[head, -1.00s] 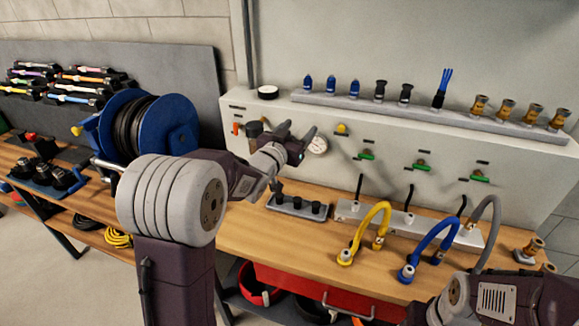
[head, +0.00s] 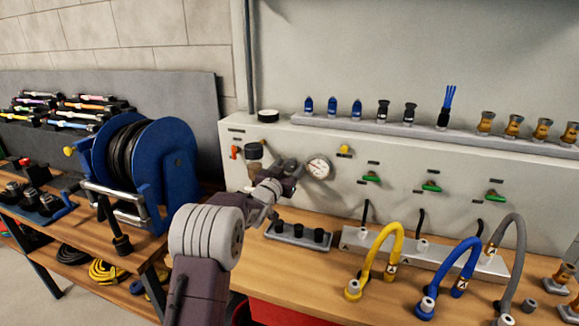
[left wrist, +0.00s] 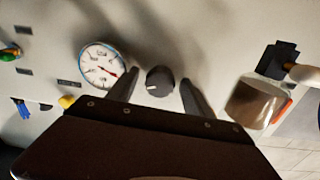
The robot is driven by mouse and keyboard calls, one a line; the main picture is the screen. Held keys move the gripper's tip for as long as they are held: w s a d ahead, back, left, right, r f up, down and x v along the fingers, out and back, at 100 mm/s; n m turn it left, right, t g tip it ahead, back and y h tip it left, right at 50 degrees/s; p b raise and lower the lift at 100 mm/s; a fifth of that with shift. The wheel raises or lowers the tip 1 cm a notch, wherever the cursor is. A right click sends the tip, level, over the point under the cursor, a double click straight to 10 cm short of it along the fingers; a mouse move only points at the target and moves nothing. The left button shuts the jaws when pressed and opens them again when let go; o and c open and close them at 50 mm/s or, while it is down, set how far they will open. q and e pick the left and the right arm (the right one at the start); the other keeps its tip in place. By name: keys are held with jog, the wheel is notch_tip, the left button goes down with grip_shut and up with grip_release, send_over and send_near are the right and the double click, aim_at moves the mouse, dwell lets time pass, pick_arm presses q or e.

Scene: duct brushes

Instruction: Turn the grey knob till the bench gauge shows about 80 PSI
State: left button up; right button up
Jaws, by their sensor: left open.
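The grey knob (left wrist: 160,81), dark with a white pointer mark, sits on the bench panel between the two fingers of my open left gripper (left wrist: 160,92) in the left wrist view. A gap shows on both sides, so the fingers do not appear to touch it. In the head view my left gripper (head: 284,172) is at the panel and hides the knob. The bench gauge (head: 318,167) is a round white dial right of the gripper. It also shows in the left wrist view (left wrist: 103,64), with a red needle; its numbers are too small to read. My right gripper is out of view.
A filter unit with a dark cap (head: 254,151) and a red lever (head: 235,152) are left of the gripper. A yellow button (head: 344,150) and green valves (head: 371,177) are to the right. A blue hose reel (head: 165,165) stands left of my arm.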

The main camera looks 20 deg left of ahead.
pick_arm(q)
jog(key=shift+w, duration=0.3)
grip_shut()
